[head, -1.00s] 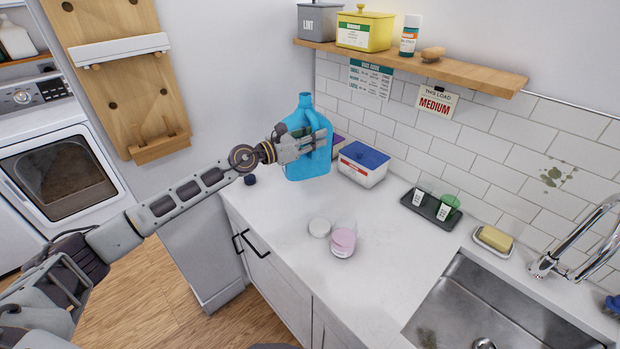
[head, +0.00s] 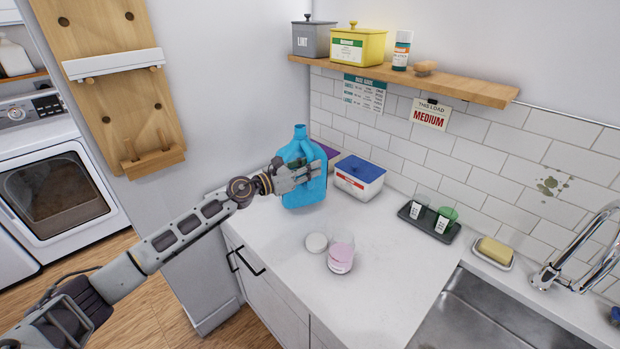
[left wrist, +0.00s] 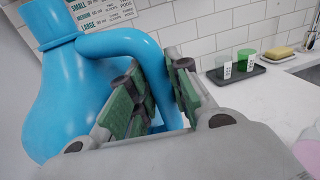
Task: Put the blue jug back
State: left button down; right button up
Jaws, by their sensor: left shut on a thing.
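The blue jug (head: 299,183) is upright at the back left corner of the white counter. My left gripper (head: 307,170) is shut on its handle. In the left wrist view the jug (left wrist: 75,95) fills the left side, and its handle passes between the green pads of the gripper (left wrist: 158,98). The jug's base appears at or just above the counter; I cannot tell whether it touches. The dark cap seen earlier beside the jug is hidden behind my arm. My right gripper is not in view.
A white box with a blue lid (head: 359,177) stands close right of the jug, a purple item (head: 328,152) behind. A pink-filled cup (head: 341,254) and white lid (head: 316,243) lie in front. The wall shelf (head: 440,84) hangs above.

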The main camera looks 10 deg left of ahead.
pick_arm(q)
jog(key=shift+f+b, duration=0.4)
jog(key=shift+f, duration=1.45)
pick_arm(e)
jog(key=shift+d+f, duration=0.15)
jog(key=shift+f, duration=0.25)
pick_arm(q)
jog(key=shift+f, duration=0.1)
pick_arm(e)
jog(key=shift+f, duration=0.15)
pick_arm(q)
jog(key=c, duration=1.3)
grip_release()
jog(key=b, duration=0.4)
send_near(310, 181)
jog(key=shift+s+a+r, duration=0.1)
jog(key=shift+a+r, duration=0.1)
jog(key=shift+a, duration=0.2)
jog(key=shift+s+a+r, duration=0.15)
jog(key=shift+a+r, duration=0.05)
jog(key=shift+a, duration=0.15)
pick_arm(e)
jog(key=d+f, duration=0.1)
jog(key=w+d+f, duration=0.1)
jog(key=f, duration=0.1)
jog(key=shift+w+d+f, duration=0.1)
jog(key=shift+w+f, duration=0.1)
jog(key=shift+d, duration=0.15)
